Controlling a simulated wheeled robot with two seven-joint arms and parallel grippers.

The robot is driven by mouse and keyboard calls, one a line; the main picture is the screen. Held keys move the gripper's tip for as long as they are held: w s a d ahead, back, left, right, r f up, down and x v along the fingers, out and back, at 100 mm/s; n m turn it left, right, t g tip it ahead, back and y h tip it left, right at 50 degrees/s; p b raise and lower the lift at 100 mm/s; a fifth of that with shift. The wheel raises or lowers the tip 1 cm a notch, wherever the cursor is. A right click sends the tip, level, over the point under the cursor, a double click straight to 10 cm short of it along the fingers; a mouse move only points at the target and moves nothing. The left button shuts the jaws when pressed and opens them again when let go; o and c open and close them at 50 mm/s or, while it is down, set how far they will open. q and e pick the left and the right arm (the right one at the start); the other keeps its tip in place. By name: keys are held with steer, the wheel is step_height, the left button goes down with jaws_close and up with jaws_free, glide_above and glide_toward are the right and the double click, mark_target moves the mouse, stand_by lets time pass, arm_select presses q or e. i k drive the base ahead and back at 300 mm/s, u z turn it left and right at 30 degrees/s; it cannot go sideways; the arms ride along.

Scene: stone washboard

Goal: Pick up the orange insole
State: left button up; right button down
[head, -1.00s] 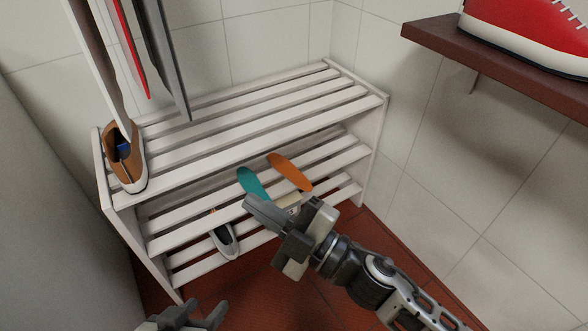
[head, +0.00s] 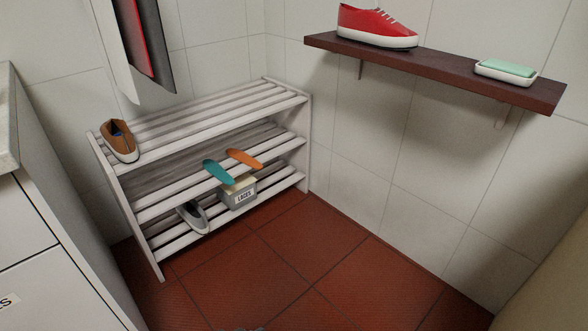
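The orange insole (head: 244,158) lies on the middle tier of the white slatted shoe rack (head: 208,107). Its left end is close to a teal insole (head: 218,172), which lies beside it on the same tier and juts out over the front edge. The orange insole also reaches toward the front edge of that tier. Neither of my grippers shows in the head view.
A box labelled LACES (head: 238,194) and a grey shoe (head: 193,217) are on the bottom tier. A brown shoe (head: 119,141) stands on top. A wall shelf (head: 440,66) holds a red shoe (head: 376,25) and a soap dish (head: 505,74). The red tiled floor (head: 300,262) is clear.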

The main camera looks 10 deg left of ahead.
mark_target(238, 154)
steer(key=u, duration=0.25)
steer(key=i, duration=1.25)
steer(key=u, duration=1.2)
steer(key=i, duration=1)
steer(key=u, duration=0.15)
